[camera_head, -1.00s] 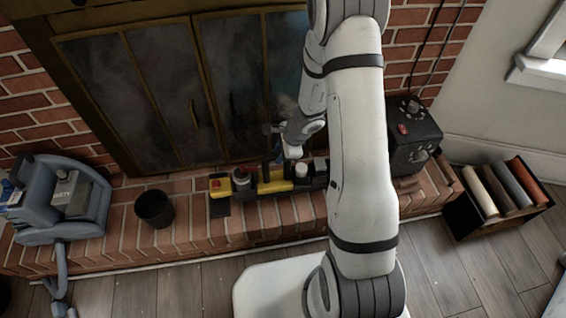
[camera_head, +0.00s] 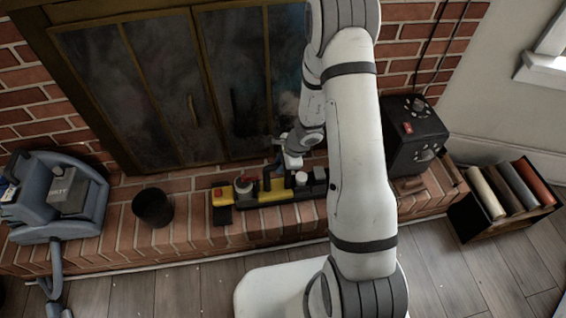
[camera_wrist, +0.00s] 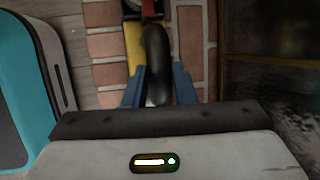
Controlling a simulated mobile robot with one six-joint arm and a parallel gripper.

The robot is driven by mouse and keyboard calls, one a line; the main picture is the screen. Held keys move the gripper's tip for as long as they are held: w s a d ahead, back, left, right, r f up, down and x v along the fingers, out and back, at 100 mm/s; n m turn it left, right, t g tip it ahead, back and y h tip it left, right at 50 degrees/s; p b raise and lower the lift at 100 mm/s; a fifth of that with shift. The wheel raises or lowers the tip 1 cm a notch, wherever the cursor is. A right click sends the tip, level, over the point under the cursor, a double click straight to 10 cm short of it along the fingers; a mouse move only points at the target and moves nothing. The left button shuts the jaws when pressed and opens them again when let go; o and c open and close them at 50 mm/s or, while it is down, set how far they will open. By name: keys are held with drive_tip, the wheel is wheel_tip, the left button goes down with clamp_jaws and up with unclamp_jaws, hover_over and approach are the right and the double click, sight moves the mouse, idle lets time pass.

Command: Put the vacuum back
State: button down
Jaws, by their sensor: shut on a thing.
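A yellow and black device (camera_head: 272,193) with a red part, probably the vacuum, is at the brick hearth in the head view; I cannot tell whether it rests there or hangs just above. Its black handle (camera_head: 266,176) stands up near its middle. My gripper (camera_head: 277,158) is at this handle, partly hidden by my own arm. In the wrist view, the blue fingers of my gripper (camera_wrist: 158,86) are on either side of the curved black handle (camera_wrist: 155,48), shut on it. The yellow body (camera_wrist: 134,48) shows beyond.
A blue-grey machine (camera_head: 38,210) with a hose stands on the hearth at left, beside a black bin (camera_head: 153,207). A black box (camera_head: 413,140) with dials stands at right. A crate (camera_head: 470,222) of rolls is on the floor. Closed fireplace doors (camera_head: 160,90) rise behind.

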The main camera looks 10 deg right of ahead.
drive_tip(key=c, duration=1.2)
unclamp_jaws()
drive_tip(key=p+v, duration=0.5)
drive_tip(key=v, duration=0.7)
drive_tip(key=s+a+r+n, duration=0.2)
drive_tip(key=s+r+n, duration=0.25)
drive_tip(key=r, duration=0.35)
drive_tip(key=s+a+r+n, duration=0.25)
drive_tip(key=r+n, duration=0.25)
drive_tip(key=r, duration=0.3)
drive_tip(key=s+d+r+n+h, duration=0.1)
drive_tip(key=s+r+n, duration=0.1)
drive_tip(key=s+r, duration=0.1)
drive_tip(key=s+d+r+n+h, duration=0.1)
drive_tip(key=s+d+r+n, duration=0.1)
drive_tip(key=s, duration=0.3)
drive_tip(key=s+d+r+n+h, duration=0.2)
drive_tip(key=s+r+n, duration=0.1)
drive_tip(key=s+n, duration=0.1)
drive_tip(key=shift+s+d+r+g, duration=0.2)
drive_tip(key=shift+r+g, duration=0.15)
drive_tip(key=shift+g, duration=0.05)
